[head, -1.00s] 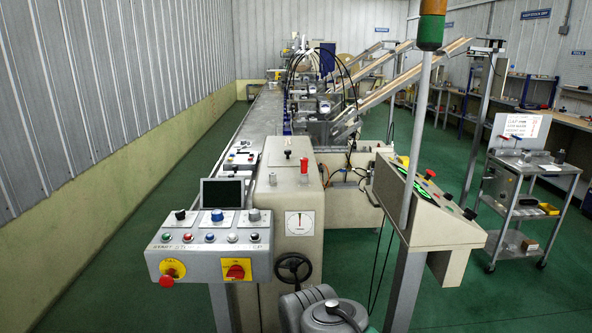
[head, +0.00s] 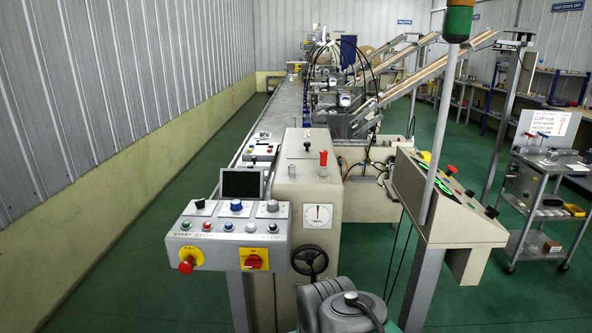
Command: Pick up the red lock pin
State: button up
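A small upright red piece, which looks like the red lock pin (head: 323,158), stands on the top right of the beige machine cabinet (head: 308,180). A silvery collar or base shows under it. A small black knob (head: 307,146) stands on the same top, to its left and farther back. Grey rounded links of my own arm show at the bottom centre, in front of the cabinet. My gripper is not in view, so its distance from the pin cannot be told.
A grey control panel (head: 227,235) with buttons and red knobs juts out at the front left. A black handwheel (head: 310,259) is on the cabinet front. A sloped console (head: 440,200) and post stand right. A trolley (head: 540,190) is farther right. Green floor is clear at left.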

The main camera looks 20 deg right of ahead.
aim_at(323, 154)
jog(key=z, duration=2.5)
jog(key=i, duration=1.6)
jog(key=u, duration=3.55)
